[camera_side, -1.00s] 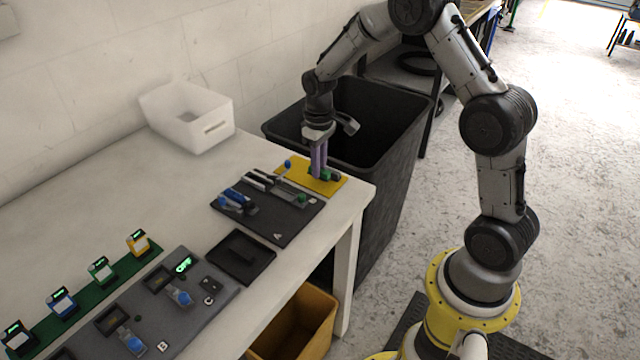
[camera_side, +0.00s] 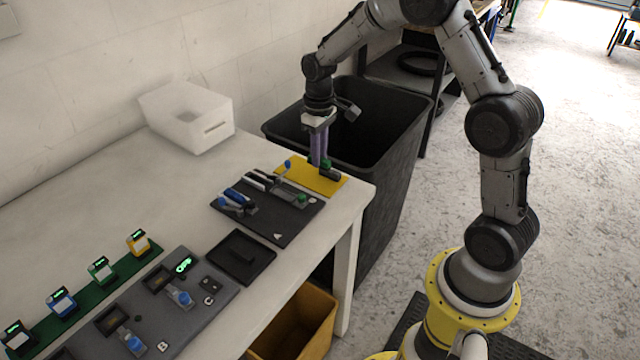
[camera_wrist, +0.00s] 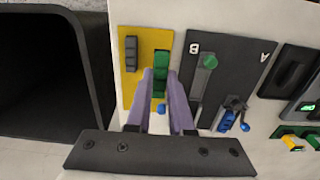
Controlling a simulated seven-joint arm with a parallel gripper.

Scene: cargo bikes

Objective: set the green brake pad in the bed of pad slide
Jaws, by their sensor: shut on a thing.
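The green brake pad (camera_wrist: 161,66) is between the purple fingers of my gripper (camera_wrist: 161,76) in the wrist view. My gripper (camera_side: 320,162) is shut on it just above the yellow mat (camera_side: 303,181), and in the side view the green pad (camera_side: 326,163) shows at the fingertips. The dark board (camera_side: 265,222) beside the mat carries a grey slide-like fixture (camera_side: 284,190) with a green knob (camera_side: 301,198), and a fixture with a blue lever (camera_side: 235,206). I cannot tell for sure which one is the pad slide; its bed is not clear.
A dark grey block (camera_wrist: 131,53) and a blue piece (camera_wrist: 161,108) are on the yellow mat. A black tray (camera_side: 240,257) and a grey panel (camera_side: 205,285) lie farther along the table. A white bin (camera_side: 188,115) stands behind; a black bin (camera_side: 385,150) is beyond the table end.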

